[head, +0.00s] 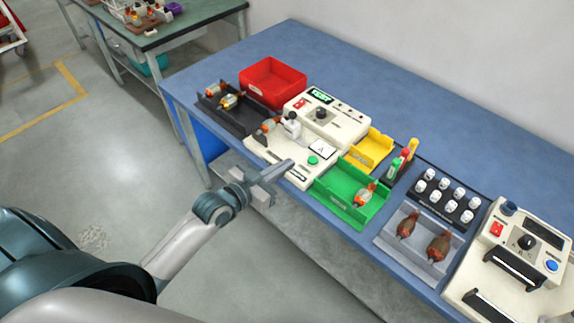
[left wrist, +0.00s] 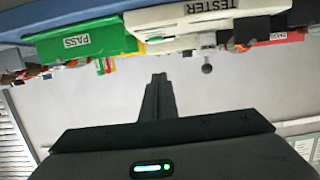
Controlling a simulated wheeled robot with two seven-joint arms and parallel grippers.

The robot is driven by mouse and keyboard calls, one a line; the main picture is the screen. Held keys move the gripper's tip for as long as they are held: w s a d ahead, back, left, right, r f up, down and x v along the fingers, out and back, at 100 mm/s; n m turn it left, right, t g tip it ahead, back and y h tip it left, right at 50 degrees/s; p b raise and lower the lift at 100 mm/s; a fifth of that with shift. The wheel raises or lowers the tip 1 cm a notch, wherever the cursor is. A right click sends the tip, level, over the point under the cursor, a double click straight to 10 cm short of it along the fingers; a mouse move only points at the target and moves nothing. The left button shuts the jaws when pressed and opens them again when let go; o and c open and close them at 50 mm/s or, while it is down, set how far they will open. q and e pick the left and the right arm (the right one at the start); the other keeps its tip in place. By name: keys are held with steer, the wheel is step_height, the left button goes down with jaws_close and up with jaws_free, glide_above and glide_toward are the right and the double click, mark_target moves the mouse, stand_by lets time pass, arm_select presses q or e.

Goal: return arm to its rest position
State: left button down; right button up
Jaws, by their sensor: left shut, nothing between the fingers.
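My left gripper (head: 283,168) reaches in from the left in the head view. Its fingers are shut with nothing between them. It is at the front edge of the blue table (head: 400,95), in front of the white tester (head: 270,158). In the left wrist view the shut fingers (left wrist: 155,85) point toward a plain grey area, with the tester (left wrist: 190,15) and the green PASS tray (left wrist: 85,42) along the top of the picture. My right gripper is not in view.
The green tray (head: 331,189) holds one armature. A red bin (head: 270,75), a dark tray (head: 232,117) with armatures, a yellow tray (head: 367,153), a grey tray (head: 415,262) with two brown armatures and a second device (head: 505,240) stand on the table. Open floor lies at left.

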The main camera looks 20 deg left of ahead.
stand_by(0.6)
arm_select(q)
steer(key=s+d+f+g+y, duration=0.25)
steer(key=s+f+g, duration=0.4)
steer(key=s, duration=0.65)
steer(key=s+a+f+n+g+y, duration=0.1)
steer(key=s+f+g, duration=0.1)
steer(key=s, duration=0.7)
steer(key=s+a+f+n+g+y, duration=0.1)
steer(key=s+f+g+y, duration=0.1)
steer(key=s, duration=0.7)
step_height(320, 180, down, 29)
steer(key=g+b, duration=0.2)
steer(key=s+a+f+b, duration=0.1)
steer(key=s+a+f, duration=0.1)
steer(key=s+f, duration=1.7)
steer(key=shift+a+f+g+b, duration=0.3)
steer(key=shift+f+g+b, duration=0.15)
steer(key=shift+f, duration=0.35)
